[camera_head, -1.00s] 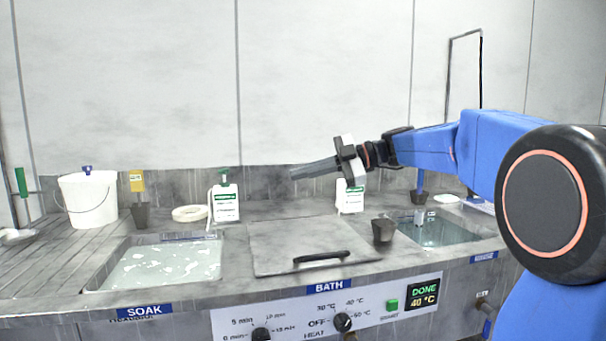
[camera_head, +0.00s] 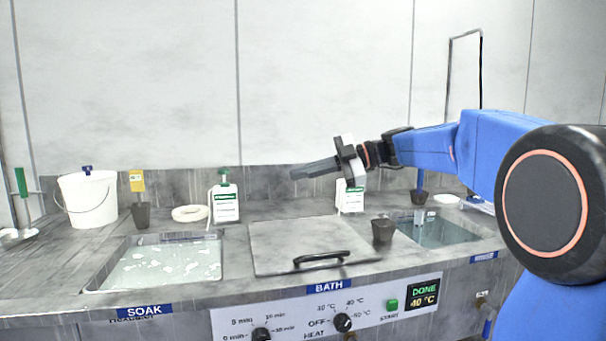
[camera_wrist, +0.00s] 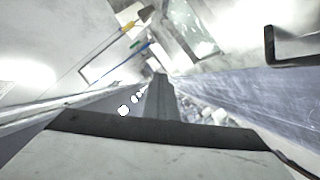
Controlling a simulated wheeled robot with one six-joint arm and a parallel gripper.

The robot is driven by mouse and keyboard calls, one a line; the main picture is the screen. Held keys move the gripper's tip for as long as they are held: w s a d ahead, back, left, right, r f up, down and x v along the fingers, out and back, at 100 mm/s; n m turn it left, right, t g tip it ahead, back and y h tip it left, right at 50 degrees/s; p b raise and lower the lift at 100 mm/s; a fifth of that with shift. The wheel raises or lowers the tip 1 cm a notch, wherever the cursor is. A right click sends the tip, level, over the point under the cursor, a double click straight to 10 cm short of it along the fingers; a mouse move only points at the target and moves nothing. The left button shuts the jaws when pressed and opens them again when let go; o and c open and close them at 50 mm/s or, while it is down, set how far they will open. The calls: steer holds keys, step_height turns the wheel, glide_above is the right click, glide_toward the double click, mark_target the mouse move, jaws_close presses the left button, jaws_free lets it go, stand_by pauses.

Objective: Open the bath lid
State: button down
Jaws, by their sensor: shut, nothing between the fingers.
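The bath lid (camera_head: 290,238) is a flat grey plate lying closed over the middle basin. Its black bar handle (camera_head: 320,258) runs along the front edge. The BATH label (camera_head: 328,287) is on the counter front just below it. My gripper (camera_head: 293,174) is shut and empty, above and behind the lid, pointing left, well apart from the handle. In the wrist view my shut fingers (camera_wrist: 159,82) reach up from the bottom middle. The bath's inside is hidden by the lid.
The open soak basin (camera_head: 160,265) is left of the lid. A dark cup (camera_head: 382,231) stands right of it, near another open basin (camera_head: 440,232). Two white bottles (camera_head: 225,203) stand behind. A white bucket (camera_head: 88,200) is at far left. The panel display (camera_head: 423,294) reads DONE, 40 °C.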

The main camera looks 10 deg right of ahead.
stand_by(0.4)
steer(key=c, duration=2)
jaws_free()
steer(key=shift+c, duration=0.2)
steer(key=shift+d, duration=0.15)
steer(key=v, duration=1.7)
steer(key=shift+s, duration=0.15)
